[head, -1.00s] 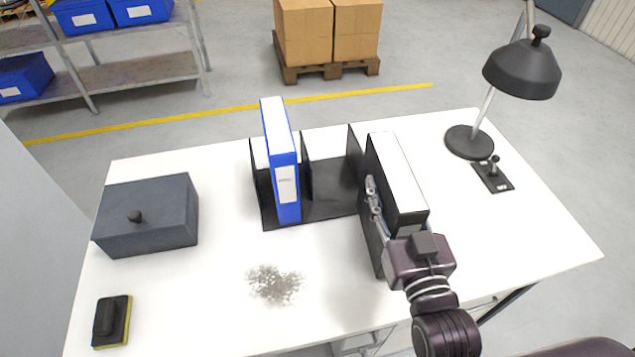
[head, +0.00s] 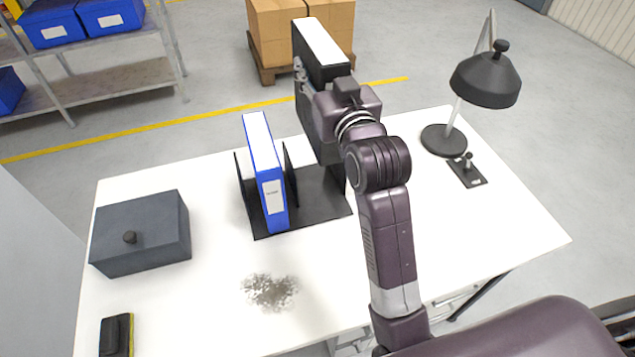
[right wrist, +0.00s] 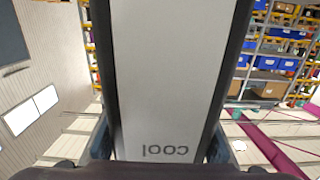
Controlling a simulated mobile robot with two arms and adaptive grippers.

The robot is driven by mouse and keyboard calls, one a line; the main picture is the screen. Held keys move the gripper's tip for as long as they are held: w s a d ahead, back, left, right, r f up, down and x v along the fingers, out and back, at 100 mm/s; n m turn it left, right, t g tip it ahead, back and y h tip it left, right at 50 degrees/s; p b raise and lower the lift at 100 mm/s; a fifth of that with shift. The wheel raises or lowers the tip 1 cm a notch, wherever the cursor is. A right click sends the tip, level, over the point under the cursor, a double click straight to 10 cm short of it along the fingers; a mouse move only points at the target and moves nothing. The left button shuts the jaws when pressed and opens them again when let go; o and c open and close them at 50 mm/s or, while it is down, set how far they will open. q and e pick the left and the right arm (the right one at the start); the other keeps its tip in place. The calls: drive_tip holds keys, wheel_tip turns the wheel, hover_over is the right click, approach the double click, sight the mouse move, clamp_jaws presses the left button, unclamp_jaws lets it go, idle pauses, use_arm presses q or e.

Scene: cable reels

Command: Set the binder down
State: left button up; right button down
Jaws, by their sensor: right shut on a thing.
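A black binder with a white spine (head: 322,45) is held upright in my right gripper (head: 338,100), at the back of the desk over the right part of the black file rack (head: 312,198). Its lower end is partly hidden by my arm, so I cannot tell how high it is above the rack. In the right wrist view the binder's pale spine (right wrist: 165,70) fills the middle, with upside-down lettering, between the fingers of my right gripper (right wrist: 160,145). A blue binder (head: 266,180) stands in the rack's left compartment. My left gripper is not in view.
A dark grey box with a knob (head: 142,235) sits at the desk's left. A brush (head: 117,336) lies at the front left and a grey dust patch (head: 270,292) lies in front of the rack. A black lamp (head: 485,80) and a small black plate with a peg (head: 467,170) stand right.

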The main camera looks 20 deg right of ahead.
wheel_tip(320, 180, down, 19)
drive_tip(key=shift+f+b, duration=0.2)
drive_tip(key=shift+b, duration=0.25)
drive_tip(key=shift+f, duration=0.15)
drive_tip(key=c, duration=1.3)
unclamp_jaws()
drive_tip(key=shift+f, duration=0.1)
drive_tip(key=shift+o, duration=0.2)
drive_tip(key=s+b, duration=0.1)
drive_tip(key=s, duration=1.1)
drive_tip(key=shift+d, duration=0.2)
